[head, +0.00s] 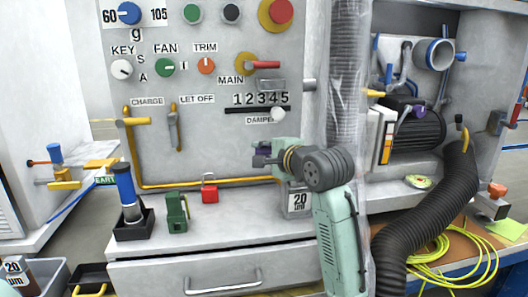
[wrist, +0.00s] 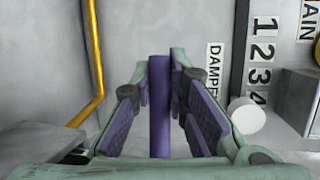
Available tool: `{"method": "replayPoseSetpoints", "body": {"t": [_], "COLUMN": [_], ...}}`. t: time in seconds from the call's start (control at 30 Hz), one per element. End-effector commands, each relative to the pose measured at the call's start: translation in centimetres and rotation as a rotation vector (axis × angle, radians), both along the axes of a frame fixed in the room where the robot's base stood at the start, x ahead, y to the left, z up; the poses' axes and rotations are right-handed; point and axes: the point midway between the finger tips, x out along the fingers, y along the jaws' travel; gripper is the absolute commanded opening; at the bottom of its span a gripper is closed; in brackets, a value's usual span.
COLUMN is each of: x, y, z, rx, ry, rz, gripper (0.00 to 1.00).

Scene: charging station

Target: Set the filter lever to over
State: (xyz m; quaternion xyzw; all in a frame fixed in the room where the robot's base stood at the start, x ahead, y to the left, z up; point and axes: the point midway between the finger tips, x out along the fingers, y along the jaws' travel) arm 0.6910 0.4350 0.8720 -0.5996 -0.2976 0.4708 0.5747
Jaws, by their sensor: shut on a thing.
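My gripper (head: 263,155) is in front of the grey panel, left of the clear-wrapped hose. In the wrist view its purple-padded fingers (wrist: 160,100) are on both sides of a purple bar (wrist: 160,120), and they are shut on it. The bar may be the filter lever, but no label shows on it. The bar's base and any "over" mark are hidden.
A yellow pipe (head: 200,184) runs along the panel's foot. The damper slot and its white knob (head: 278,114) are just above my gripper. A red padlock (head: 209,190), a green block (head: 176,212) and a blue-handled tool (head: 126,190) stand on the ledge. A black hose (head: 430,210) is at right.

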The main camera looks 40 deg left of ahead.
Motion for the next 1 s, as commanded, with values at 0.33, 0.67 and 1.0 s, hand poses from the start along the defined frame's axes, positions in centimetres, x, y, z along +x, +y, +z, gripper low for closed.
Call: {"method": "replayPoseSetpoints", "body": {"t": [0.33, 0.67, 1.0], "x": [-0.1, -1.2, -2.2], "y": [-0.2, -1.5, -3.1], "z": [0.1, 0.5, 0.3], "rx": [-0.003, -0.003, -0.002], "ry": [0.001, 0.004, 0.002], "rz": [0.022, 0.200, 0.415], "gripper": [0.00, 0.00, 0.00]}}
